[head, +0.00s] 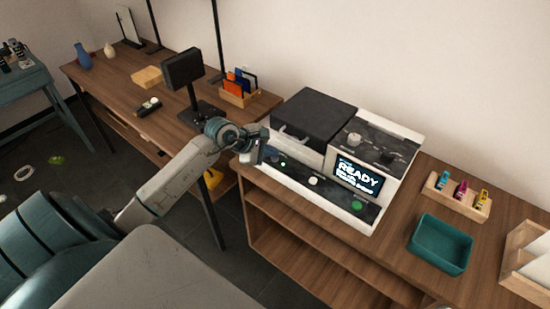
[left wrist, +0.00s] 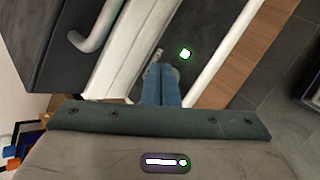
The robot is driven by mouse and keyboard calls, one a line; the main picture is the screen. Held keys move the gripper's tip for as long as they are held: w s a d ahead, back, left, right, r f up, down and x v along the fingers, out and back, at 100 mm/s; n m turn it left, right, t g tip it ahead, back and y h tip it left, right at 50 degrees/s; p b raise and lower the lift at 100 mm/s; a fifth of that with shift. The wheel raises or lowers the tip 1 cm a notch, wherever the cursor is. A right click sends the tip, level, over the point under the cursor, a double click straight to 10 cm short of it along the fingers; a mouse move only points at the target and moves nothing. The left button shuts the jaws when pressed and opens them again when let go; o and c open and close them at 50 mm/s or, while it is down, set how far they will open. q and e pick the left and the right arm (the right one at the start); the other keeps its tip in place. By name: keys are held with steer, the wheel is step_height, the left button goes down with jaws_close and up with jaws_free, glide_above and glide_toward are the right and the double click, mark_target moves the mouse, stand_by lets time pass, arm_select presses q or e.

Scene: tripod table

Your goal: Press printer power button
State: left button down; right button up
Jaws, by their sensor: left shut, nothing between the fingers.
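The printer (head: 394,197) stands on a wooden cabinet, with a dark lidded box at its left and a lit screen (head: 358,176) reading READY. Its dark front strip carries a white button (head: 313,181), a green button (head: 357,205) and a small green light (head: 282,164). My left gripper (head: 262,150) is at the left end of this strip. In the left wrist view its blue-grey fingers (left wrist: 162,84) are shut and empty, over the strip close to a lit green light (left wrist: 185,53). A round grey part is partly hidden by the fingertips; I cannot tell whether they touch it. My right gripper is not in view.
A teal tray (head: 441,244) and a wooden holder (head: 456,196) with several small coloured bottles stand right of the printer. A second wooden table (head: 130,85) with a stand and card holder is at left.

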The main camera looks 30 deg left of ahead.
arm_select(q)
steer(key=shift+f, duration=0.15)
steer(key=shift+r, duration=0.8)
steer(key=shift+r+p, duration=0.4)
steer(key=shift+r, duration=0.25)
step_height(320, 180, up, 5)
steer(key=shift+f+p, duration=0.15)
steer(key=shift+p, duration=0.85)
